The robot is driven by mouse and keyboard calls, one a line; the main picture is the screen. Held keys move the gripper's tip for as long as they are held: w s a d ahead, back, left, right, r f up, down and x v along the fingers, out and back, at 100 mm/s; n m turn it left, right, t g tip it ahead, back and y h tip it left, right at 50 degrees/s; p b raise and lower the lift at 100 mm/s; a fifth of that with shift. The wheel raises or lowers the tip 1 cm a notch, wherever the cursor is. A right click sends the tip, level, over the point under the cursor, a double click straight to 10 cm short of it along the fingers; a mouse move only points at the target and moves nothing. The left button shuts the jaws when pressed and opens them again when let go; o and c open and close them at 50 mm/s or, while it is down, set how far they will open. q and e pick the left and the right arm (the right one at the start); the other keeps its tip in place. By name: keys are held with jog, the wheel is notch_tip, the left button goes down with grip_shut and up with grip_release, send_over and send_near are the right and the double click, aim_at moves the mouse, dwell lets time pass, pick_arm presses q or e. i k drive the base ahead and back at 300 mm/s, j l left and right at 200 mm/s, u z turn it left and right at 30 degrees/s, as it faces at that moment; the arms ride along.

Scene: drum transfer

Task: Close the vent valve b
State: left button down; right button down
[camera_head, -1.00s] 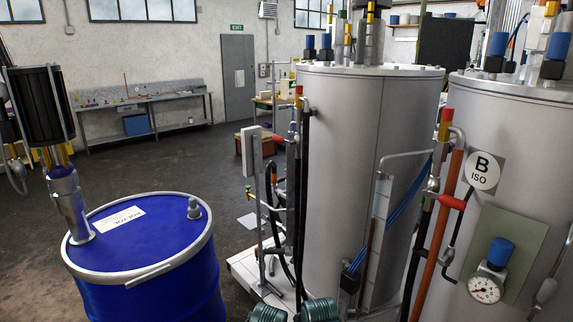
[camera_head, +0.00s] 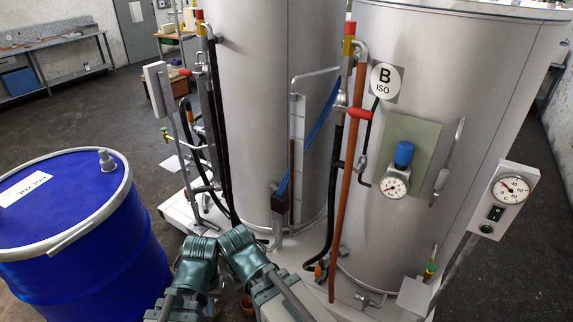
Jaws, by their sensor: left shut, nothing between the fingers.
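The tank marked B ISO (camera_head: 460,110) stands at the right. A valve with a red lever (camera_head: 359,113) sits on the pipework at its left front, the lever pointing right and slightly down. I cannot tell whether this is vent valve b. A red and yellow fitting (camera_head: 349,38) tops that pipe. My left gripper (camera_head: 200,250) is low in the middle, shut and empty, well below and left of the red lever. My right gripper (camera_head: 238,243) is close beside it; its fingers do not show clearly. Neither touches the pipework.
A blue drum (camera_head: 100,250) stands at the left. Another grey tank (camera_head: 250,110) stands left of tank B with hoses and pipes. A gauge (camera_head: 395,185) with a blue cap is on tank B. A gauge post (camera_head: 510,190) stands at the right.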

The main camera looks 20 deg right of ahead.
aim_at(442, 180)
jog(key=z, duration=1.75)
